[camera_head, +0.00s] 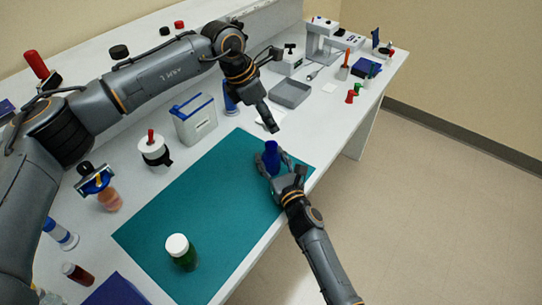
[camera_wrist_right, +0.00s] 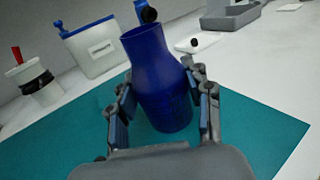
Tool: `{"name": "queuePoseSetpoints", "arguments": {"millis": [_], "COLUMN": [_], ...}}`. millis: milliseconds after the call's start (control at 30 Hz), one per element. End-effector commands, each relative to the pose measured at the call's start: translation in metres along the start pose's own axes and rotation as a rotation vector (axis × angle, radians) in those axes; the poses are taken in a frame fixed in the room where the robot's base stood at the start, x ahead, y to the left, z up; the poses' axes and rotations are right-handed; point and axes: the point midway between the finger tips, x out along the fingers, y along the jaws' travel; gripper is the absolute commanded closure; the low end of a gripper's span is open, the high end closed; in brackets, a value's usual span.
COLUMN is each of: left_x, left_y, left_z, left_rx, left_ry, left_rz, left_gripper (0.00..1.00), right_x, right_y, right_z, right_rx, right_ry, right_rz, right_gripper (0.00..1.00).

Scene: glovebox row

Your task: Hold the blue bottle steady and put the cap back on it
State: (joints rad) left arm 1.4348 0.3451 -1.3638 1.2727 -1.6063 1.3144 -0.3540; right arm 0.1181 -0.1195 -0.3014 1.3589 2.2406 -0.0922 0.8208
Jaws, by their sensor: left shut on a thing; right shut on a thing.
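The blue bottle (camera_head: 271,156) stands upright at the far right part of the teal mat (camera_head: 190,215). Its mouth is open and uncapped in the right wrist view (camera_wrist_right: 155,75). My right gripper (camera_head: 273,165) is shut on the bottle's body, with a finger on each side (camera_wrist_right: 160,108). My left gripper (camera_head: 272,124) hangs above the bottle, a little behind it, fingers pointing down. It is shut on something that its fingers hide. I cannot make out the cap.
A green bottle with a white lid (camera_head: 178,246) stands on the near mat. A white container with a blue handle (camera_head: 195,121), a grey tray (camera_head: 290,92) and a red-knobbed white jar (camera_head: 153,149) stand behind. The mat's middle is clear. The bench's front edge runs close by the right arm.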

Motion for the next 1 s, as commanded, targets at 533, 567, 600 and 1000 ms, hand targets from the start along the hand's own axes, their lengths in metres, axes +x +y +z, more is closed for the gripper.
{"name": "queuePoseSetpoints", "arguments": {"millis": [533,567,600,1000], "left_x": [0.045,0.045,0.045,0.05], "left_y": [0.0,0.0,0.0,0.0], "left_z": [-0.019,-0.019,-0.019,-0.021], "left_rx": [0.0,0.0,0.0,0.0], "left_ry": [-0.003,-0.003,-0.003,-0.002], "left_rz": [0.0,0.0,0.0,-0.001], "left_gripper": [0.73,0.73,0.73,0.73], "right_x": [0.0,0.0,0.0,0.0], "right_y": [0.0,0.0,0.0,0.0], "right_z": [0.0,0.0,0.0,0.0], "right_rx": [0.0,0.0,0.0,0.0], "right_ry": [0.0,0.0,0.0,0.0], "right_rz": [0.0,0.0,0.0,0.0], "right_gripper": [1.0,1.0,1.0,1.0]}}
